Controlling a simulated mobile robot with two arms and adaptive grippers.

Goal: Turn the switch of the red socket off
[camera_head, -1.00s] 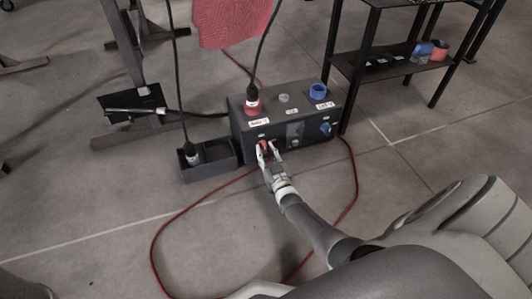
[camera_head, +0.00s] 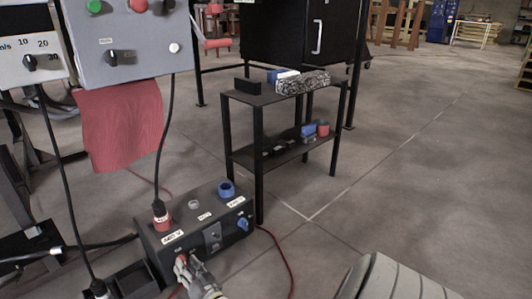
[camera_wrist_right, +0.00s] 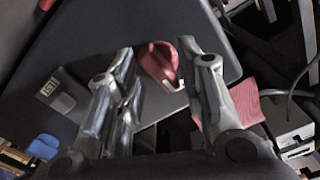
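The dark socket box (camera_head: 184,222) stands on the floor in the head view. The red switch (camera_head: 180,260) is on the front face below that socket. My right gripper (camera_head: 185,268) is at this switch. In the right wrist view the red switch (camera_wrist_right: 158,66) lies between the spread fingertips of the right gripper (camera_wrist_right: 165,62). A narrow gap shows beside the left finger; contact at the right finger is unclear. My left gripper is out of view.
A blue socket (camera_head: 226,188) and blue switch (camera_head: 243,224) are at the box's right side. A black shelf (camera_head: 262,97) stands behind it. A grey control panel (camera_head: 135,60) hangs at upper left.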

